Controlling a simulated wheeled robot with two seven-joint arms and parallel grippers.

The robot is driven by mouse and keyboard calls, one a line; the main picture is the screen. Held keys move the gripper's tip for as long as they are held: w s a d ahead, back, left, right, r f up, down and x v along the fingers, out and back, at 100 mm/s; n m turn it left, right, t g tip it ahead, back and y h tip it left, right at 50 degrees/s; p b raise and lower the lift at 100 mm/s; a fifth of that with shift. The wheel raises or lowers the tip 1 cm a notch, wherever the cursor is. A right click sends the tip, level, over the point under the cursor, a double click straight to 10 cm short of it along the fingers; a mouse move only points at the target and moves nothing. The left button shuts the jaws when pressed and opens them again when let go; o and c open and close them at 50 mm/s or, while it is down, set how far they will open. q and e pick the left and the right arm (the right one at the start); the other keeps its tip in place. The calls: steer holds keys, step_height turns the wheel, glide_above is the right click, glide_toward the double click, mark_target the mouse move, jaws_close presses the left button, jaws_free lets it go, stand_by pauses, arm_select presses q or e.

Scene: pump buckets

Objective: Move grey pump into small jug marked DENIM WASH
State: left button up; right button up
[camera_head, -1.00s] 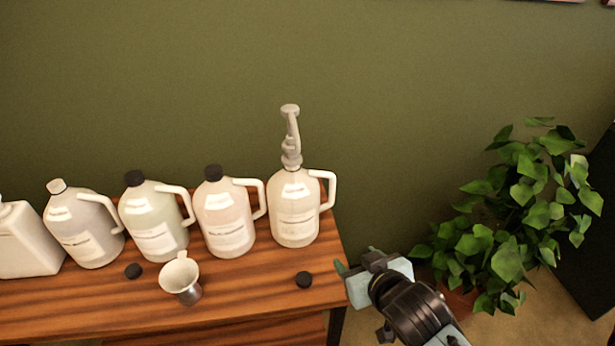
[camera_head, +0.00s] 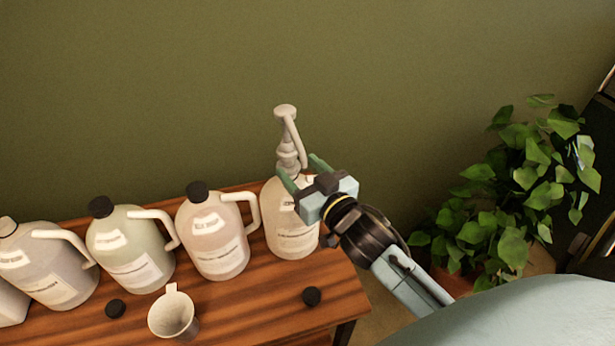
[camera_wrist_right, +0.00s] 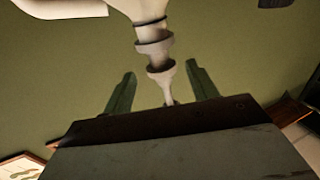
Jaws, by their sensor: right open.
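The grey pump (camera_head: 286,135) stands upright in the neck of the rightmost jug (camera_head: 290,232). My right gripper (camera_head: 302,171) is open, with its two green fingers at the lower part of the pump, just above the jug. In the right wrist view, the pump (camera_wrist_right: 156,52) shows between the two fingers (camera_wrist_right: 160,80), apart from both; its end is hidden behind the gripper body. My left gripper is not in view.
The jugs stand in a row on a wooden table (camera_head: 255,310) against a green wall. A white cup (camera_head: 172,315) and two loose black caps, one left (camera_head: 115,308) and one right (camera_head: 311,296), lie in front. A leafy plant (camera_head: 520,180) stands at the right.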

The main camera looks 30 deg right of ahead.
mark_target(291, 160)
steer(key=w, duration=0.4)
steer(key=shift+a+b, duration=0.1)
steer(key=shift+b, duration=0.25)
steer(key=shift+w, duration=0.75)
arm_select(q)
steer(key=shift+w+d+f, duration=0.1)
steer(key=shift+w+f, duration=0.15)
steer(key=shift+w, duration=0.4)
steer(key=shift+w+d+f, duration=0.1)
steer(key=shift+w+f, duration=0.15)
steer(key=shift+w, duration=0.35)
arm_select(e)
steer(key=c, duration=1.2)
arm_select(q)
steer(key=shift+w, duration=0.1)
arm_select(e)
steer(key=shift+c, duration=0.2)
